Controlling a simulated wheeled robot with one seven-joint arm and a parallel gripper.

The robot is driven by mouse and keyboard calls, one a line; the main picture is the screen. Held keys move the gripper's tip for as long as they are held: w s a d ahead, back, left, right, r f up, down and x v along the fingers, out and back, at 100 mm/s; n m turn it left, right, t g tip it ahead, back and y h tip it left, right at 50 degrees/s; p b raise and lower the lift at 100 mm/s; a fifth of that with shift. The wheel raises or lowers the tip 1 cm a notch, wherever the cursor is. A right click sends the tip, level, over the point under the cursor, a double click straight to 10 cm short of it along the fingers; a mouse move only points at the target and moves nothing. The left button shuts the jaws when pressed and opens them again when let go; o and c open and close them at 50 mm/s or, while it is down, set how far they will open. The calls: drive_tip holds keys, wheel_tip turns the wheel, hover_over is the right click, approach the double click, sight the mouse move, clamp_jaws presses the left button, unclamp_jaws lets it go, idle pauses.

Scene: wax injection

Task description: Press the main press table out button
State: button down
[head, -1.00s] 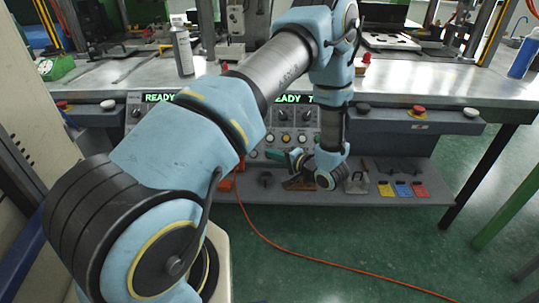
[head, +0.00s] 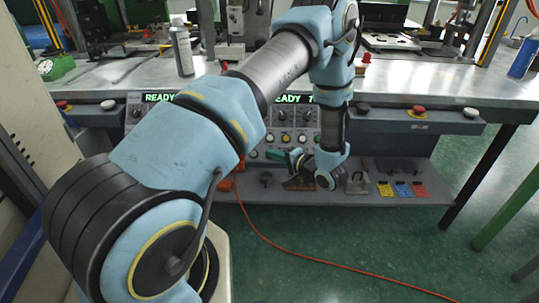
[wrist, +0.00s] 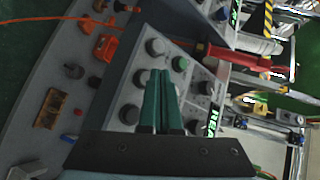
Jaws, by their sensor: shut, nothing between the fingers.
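A grey control panel (head: 311,137) with rows of buttons and knobs and green READY displays (head: 160,97) is under the front edge of the bench. I cannot read the button labels, so I cannot tell which is the main press table out button. My gripper (head: 278,154) is low in front of the panel, partly hidden by my wrist. In the wrist view my gripper's green fingers (wrist: 161,72) are together with nothing between them. Their tips appear between a grey button (wrist: 155,47) and a green button (wrist: 180,63). I cannot tell whether they touch the panel.
A shelf below the panel holds orange parts (wrist: 105,47), a brown block (wrist: 53,108) and yellow, blue and red pieces (head: 402,190). A spray can (head: 182,50) stands on the bench (head: 222,70). An orange cable (head: 300,258) crosses the floor.

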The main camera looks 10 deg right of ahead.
drive_tip(key=shift+w+f, duration=0.1)
drive_tip(key=shift+f, duration=0.05)
drive_tip(key=shift+w+d+f, duration=0.1)
drive_tip(key=shift+w+f, duration=0.05)
drive_tip(key=shift+w, duration=0.05)
